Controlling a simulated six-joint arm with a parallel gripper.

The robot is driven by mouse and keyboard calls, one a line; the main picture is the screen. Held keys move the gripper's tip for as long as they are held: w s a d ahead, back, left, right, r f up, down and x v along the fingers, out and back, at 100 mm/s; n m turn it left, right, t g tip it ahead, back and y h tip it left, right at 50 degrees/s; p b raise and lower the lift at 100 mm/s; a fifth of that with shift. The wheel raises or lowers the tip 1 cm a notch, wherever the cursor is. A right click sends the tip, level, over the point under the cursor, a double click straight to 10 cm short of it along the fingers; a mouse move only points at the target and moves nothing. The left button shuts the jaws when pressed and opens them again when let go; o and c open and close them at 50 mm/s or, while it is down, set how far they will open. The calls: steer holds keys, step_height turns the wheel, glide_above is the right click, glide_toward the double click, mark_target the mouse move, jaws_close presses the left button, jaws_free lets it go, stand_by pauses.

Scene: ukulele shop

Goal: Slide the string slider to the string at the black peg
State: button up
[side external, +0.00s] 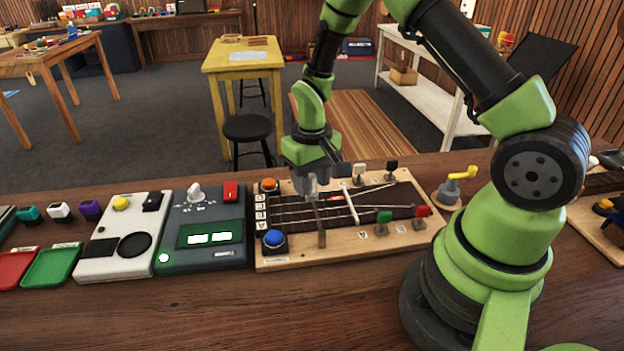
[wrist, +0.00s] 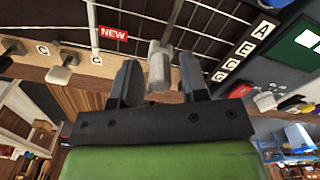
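A light grey knob (wrist: 158,65), which looks like the string slider, stands at the far side of the board. My gripper (side external: 312,190) points down over it. In the wrist view my gripper (wrist: 158,85) has its fingers on either side of the knob, with a visible gap at each. The black peg (side external: 391,165) is at the board's back right; a dark peg also shows in the wrist view (wrist: 12,47). The string under the knob is unclear.
A white peg (side external: 359,170) stands behind, with green (side external: 383,216) and red (side external: 422,212) pegs in front. A white bar (side external: 350,203) crosses the strings. Blue (side external: 274,239) and orange (side external: 269,185) buttons sit left. A yellow-handled crank (side external: 450,188) stands right.

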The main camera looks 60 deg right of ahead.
step_height(320, 180, up, 9)
steer(key=shift+r, duration=0.5)
stand_by(0.4)
steer(key=shift+s+a+r, duration=0.1)
steer(key=shift+a+r, duration=0.05)
steer(key=shift+r, duration=0.25)
step_height(320, 180, up, 7)
steer(key=t, duration=0.2)
glide_above(311, 175)
steer(key=s+a, duration=0.3)
steer(key=s+a+r+t, duration=0.1)
steer(key=s+r, duration=0.1)
steer(key=s, duration=0.2)
steer(key=s+a+r+t+y, duration=0.1)
steer(key=s+a+r+t, duration=0.1)
steer(key=s, duration=0.3)
steer(key=s+a+r+t+y, duration=0.1)
steer(key=s+a+r+t, duration=0.1)
steer(key=s+r, duration=0.1)
steer(key=shift+s, duration=0.75)
